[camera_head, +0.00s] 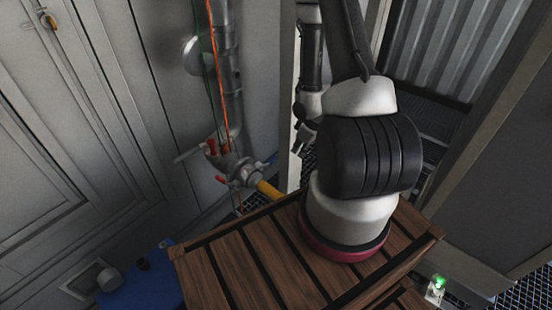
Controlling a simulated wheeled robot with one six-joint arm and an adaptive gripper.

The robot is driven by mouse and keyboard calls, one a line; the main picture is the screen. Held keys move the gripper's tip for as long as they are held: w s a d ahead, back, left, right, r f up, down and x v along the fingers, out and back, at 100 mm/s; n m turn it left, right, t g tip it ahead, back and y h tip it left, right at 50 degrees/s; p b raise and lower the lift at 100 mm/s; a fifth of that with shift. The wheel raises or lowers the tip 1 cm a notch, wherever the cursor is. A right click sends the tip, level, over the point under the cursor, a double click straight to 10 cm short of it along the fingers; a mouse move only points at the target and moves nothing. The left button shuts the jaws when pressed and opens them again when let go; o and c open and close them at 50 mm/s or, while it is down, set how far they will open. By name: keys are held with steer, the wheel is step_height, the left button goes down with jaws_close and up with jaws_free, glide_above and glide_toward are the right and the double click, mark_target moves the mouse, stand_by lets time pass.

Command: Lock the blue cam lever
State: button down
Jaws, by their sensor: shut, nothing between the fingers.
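A grey metal coupling (241,173) sits at the lower end of the vertical pipe, left of my arm. Small red levers (221,180) stick out on its left side, and a yellow hose end (268,189) leaves it to the lower right.
A grey pipe (228,85) with orange and green lines running down it stands at the back. A slatted wooden surface (240,265) lies under my arm. A blue object (150,282) is on the floor at lower left. Panelled walls (75,130) close off the left.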

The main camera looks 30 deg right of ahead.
steer(key=shift+w+a+r, duration=0.1)
steer(key=shift+w, duration=0.25)
steer(key=w+a+f, duration=0.3)
steer(key=w+f, duration=0.3)
steer(key=f, duration=0.4)
steer(key=shift+w+a, duration=0.1)
steer(key=shift+w, duration=0.1)
stand_by(0.4)
steer(key=shift+w+n, duration=0.2)
steer(key=shift+n, duration=0.2)
